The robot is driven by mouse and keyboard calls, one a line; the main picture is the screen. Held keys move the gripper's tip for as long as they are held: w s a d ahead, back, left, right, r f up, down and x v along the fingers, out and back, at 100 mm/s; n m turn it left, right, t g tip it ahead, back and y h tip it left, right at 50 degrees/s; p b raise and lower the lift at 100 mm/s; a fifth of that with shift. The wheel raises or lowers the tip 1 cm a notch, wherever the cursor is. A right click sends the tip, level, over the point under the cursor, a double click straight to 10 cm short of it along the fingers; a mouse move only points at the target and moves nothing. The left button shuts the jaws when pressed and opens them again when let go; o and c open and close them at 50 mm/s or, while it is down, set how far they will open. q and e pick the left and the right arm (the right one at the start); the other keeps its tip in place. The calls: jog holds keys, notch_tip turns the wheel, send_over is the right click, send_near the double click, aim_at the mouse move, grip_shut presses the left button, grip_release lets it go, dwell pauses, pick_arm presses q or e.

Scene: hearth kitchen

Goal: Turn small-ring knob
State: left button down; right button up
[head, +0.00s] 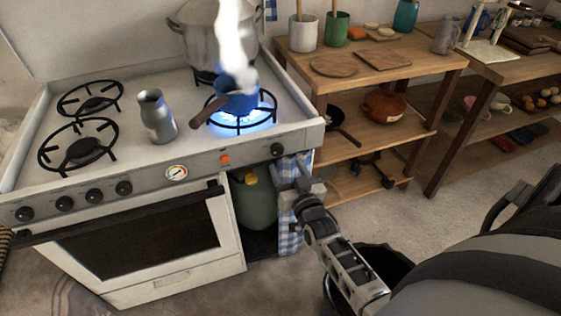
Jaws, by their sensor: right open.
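The white stove's front panel carries several black knobs. One knob (277,150) sits alone at the right end. The left group includes a knob (123,187) nearest the gauge. I cannot tell by label which is the small-ring knob. A front right burner (240,122) burns with a blue flame under a small blue pan (238,100), from which white steam rises. My right gripper (302,178) is open and empty, just below and right of the right-end knob, apart from it in the picture. My left gripper is out of view.
A large pot (205,40) stands on the back right burner. A grey metal jug (157,115) stands near the pan's handle. A red button (225,159) and a gauge (176,173) are on the panel. A green gas bottle (257,198) stands below, beside a checked cloth (288,222).

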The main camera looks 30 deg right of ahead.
aim_at(279, 152)
jog(key=b+x, duration=0.2)
jog(key=x, duration=0.2)
jog(key=shift+w+f, duration=0.2)
jog(key=shift+w, duration=0.15)
jog(key=shift+w+d+r+b, duration=0.2)
jog(key=shift+w+b, duration=0.1)
jog(key=shift+w, duration=0.35)
jog(key=c, duration=1)
